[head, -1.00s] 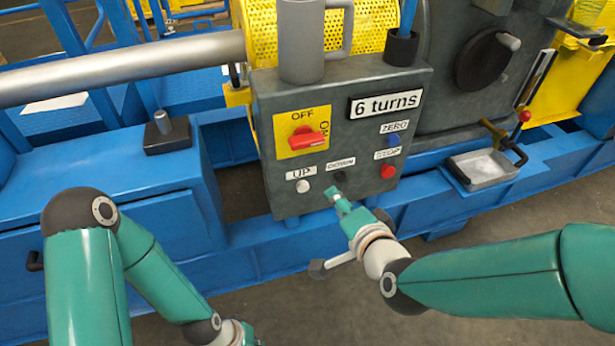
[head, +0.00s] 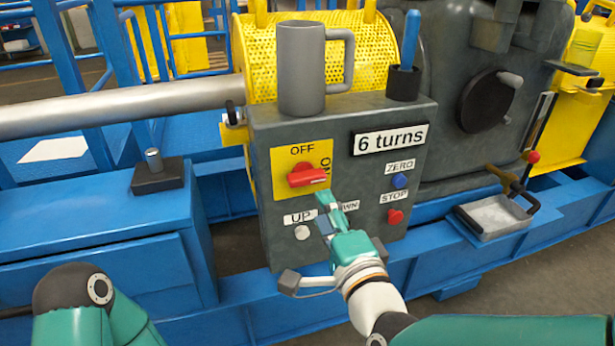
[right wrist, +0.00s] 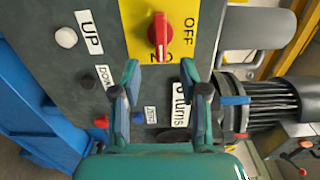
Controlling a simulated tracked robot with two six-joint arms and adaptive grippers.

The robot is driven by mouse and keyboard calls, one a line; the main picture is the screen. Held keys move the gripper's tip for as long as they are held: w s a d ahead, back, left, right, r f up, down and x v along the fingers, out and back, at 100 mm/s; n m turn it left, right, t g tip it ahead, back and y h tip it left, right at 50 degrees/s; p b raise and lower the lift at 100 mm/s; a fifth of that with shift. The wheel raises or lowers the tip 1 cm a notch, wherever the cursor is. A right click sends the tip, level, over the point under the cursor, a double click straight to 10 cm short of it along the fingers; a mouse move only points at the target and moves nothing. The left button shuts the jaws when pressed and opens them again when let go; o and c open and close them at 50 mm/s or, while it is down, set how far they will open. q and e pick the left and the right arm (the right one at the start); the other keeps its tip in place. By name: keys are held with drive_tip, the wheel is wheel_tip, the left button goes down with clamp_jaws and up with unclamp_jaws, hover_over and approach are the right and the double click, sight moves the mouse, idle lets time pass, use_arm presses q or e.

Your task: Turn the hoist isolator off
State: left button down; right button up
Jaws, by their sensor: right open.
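The hoist isolator is a red rotary knob (head: 307,176) on a yellow plate (head: 285,160) marked OFF at the top and ON at the right side. Its handle lies roughly level, pointing to ON. In the right wrist view the red knob (right wrist: 159,36) is just beyond the fingertips, with ON near the gripper. My right gripper (head: 328,208) is open and empty, below and slightly right of the knob, in front of the panel. It also shows in the right wrist view (right wrist: 160,75), fingers apart. My left arm shows at the lower left; its gripper is out of view.
The grey control box (head: 345,135) also carries a white UP button (head: 302,232), a red STOP button (head: 395,216), a blue ZERO button (head: 400,181) and a "6 turns" display (head: 390,139). A grey mug (head: 301,70) stands on top. The DOWN button is hidden by my gripper.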

sight(309, 183)
drive_tip(key=x, duration=1)
drive_tip(key=shift+w+f+b, duration=0.1)
drive_tip(key=shift+w+b, duration=0.1)
drive_tip(key=shift+b, duration=0.15)
clamp_jaws()
